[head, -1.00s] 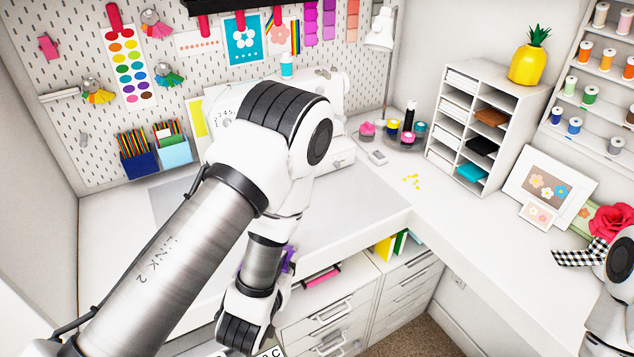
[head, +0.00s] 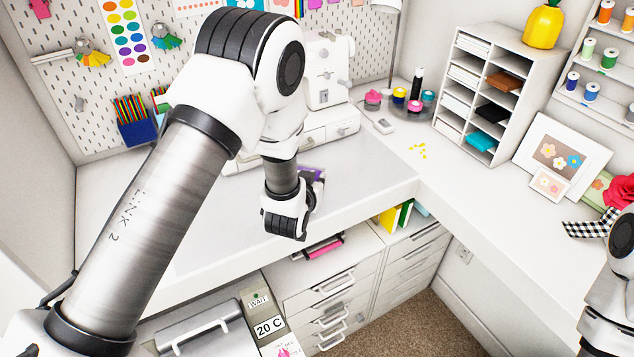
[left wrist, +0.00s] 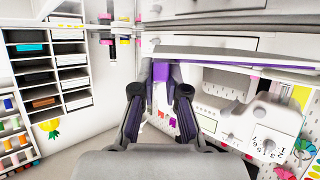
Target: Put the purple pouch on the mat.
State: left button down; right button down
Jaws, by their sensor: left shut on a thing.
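The purple pouch (head: 313,172) shows as a small patch behind my left wrist in the head view, mostly hidden by it. My left gripper (left wrist: 160,82) is shut on it, and purple shows between the fingers in the left wrist view. The fingertips are hidden in the head view. The mat is a pale grey sheet (head: 375,168) on the white desk, in front of the sewing machine. The pouch appears over the mat's area; its height above it cannot be told. My right arm is at the right edge; its gripper is out of view.
The sewing machine (head: 325,75) stands behind my left arm. A white paper sorter (head: 476,95), pots of paint (head: 399,96) and framed flower pictures (head: 560,155) are on the desk to the right. Drawers (head: 335,285) are below the desk's front edge.

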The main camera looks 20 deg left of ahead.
pick_arm(q)
jog(key=f+p, duration=0.1)
jog(key=w+f, duration=0.1)
jog(key=f, duration=0.1)
jog(key=shift+w+a+f+p, duration=0.15)
jog(key=shift+f+p, duration=0.1)
jog(key=shift+p, duration=0.15)
jog(key=shift+w+f, duration=0.1)
jog(key=shift+f, duration=0.15)
jog(key=shift+b, duration=0.3)
jog(key=c, duration=1.2)
grip_release()
jog(key=shift+f, duration=0.1)
